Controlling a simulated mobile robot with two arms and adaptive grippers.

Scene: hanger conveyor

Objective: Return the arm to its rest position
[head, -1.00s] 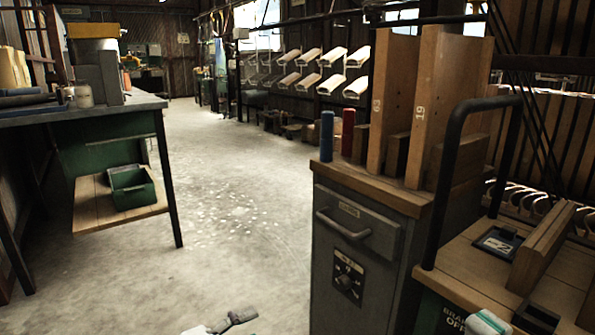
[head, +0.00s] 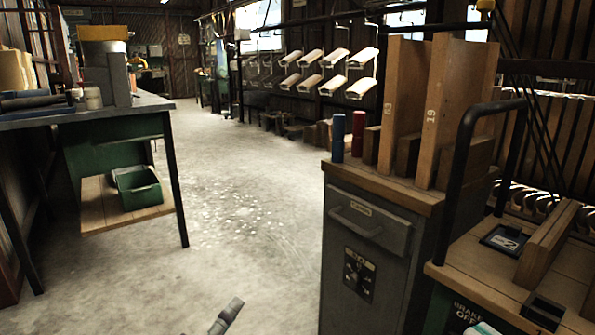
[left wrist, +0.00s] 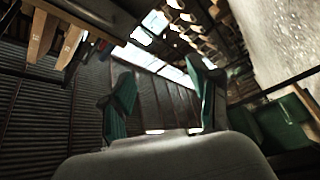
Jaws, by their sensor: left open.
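My left gripper (head: 228,315) shows only in part at the bottom edge of the head view, as a grey piece over the bare floor. In the left wrist view my left gripper (left wrist: 165,100) is open, with its two teal-padded fingers wide apart and nothing between them. A small white and teal part, seemingly of my right arm, shows at the bottom right edge of the head view. My right gripper cannot be made out.
A grey cabinet (head: 372,270) with upright wooden boards stands right of centre. A wooden-topped cart (head: 475,275) with a black handle is at the right. A workbench (head: 150,102) with a green bin (head: 138,188) below is at the left.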

